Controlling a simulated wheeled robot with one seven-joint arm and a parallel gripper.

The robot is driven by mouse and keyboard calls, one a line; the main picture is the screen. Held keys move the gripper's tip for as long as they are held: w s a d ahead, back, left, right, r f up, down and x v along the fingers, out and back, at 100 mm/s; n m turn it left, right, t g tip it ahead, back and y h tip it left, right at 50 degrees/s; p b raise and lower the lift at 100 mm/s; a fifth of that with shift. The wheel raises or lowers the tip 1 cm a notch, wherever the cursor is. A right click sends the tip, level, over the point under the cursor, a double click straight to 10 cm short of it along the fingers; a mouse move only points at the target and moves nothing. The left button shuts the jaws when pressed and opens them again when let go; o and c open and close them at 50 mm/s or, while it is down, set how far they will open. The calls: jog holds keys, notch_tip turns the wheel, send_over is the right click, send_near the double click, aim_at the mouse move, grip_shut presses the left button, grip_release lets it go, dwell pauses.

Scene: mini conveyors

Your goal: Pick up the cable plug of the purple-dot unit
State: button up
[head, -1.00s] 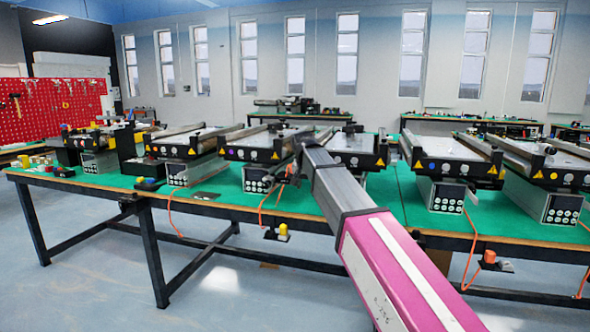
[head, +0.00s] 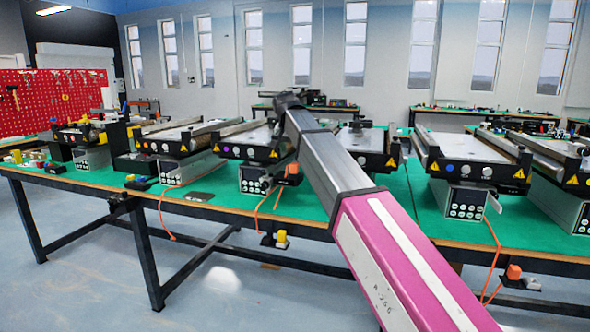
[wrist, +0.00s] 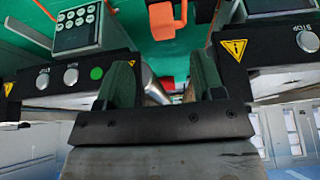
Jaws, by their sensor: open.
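I cannot tell for sure that this plug belongs to that unit. My gripper (head: 287,98) is raised above the units left of it. In the wrist view its fingers (wrist: 163,80) are open, with nothing held between them. A green-dot unit (wrist: 97,73) lies close beside it there.
Another orange plug (head: 291,172) rests by a middle unit; an orange block also shows in the wrist view (wrist: 163,20). Several conveyor units line the bench (head: 320,207). The floor in front has free room.

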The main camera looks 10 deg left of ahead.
aim_at(294, 163)
jog(key=x, duration=0.9)
jog(key=shift+a, duration=0.2)
jog(key=shift+r, duration=0.1)
jog(key=shift+c, duration=0.3)
jog(key=c, duration=1)
